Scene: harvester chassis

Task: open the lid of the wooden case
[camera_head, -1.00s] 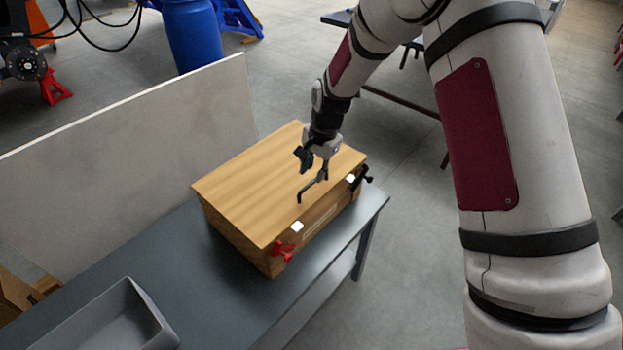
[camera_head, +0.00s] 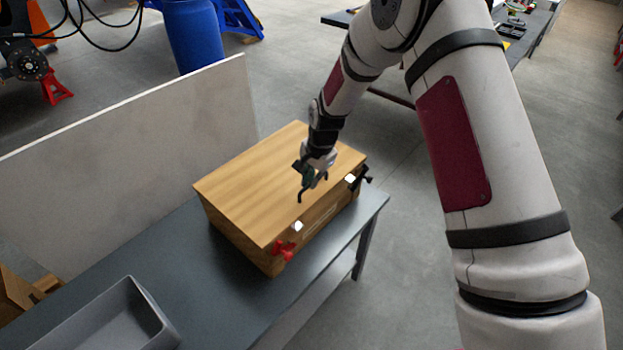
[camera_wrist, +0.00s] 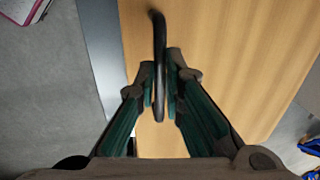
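The wooden case (camera_head: 262,185) stands on the grey bench with its lid (camera_head: 250,190) down. A dark bar handle (camera_head: 299,196) stands up at the front edge of the lid. My gripper (camera_head: 311,178) is over the front part of the lid, at this handle. In the wrist view the handle (camera_wrist: 159,40) runs between the two fingers of my gripper (camera_wrist: 160,75), which are drawn close in on both sides of it. A red latch (camera_head: 284,250) is on the case front at the near end, and a black latch (camera_head: 361,179) at the far end.
The grey bench (camera_head: 190,260) has a grey open bin (camera_head: 100,320) at its near end. A pale upright panel (camera_head: 140,150) stands behind the case. A blue barrel (camera_head: 193,35) is on the floor beyond. Open floor lies to the right of the bench.

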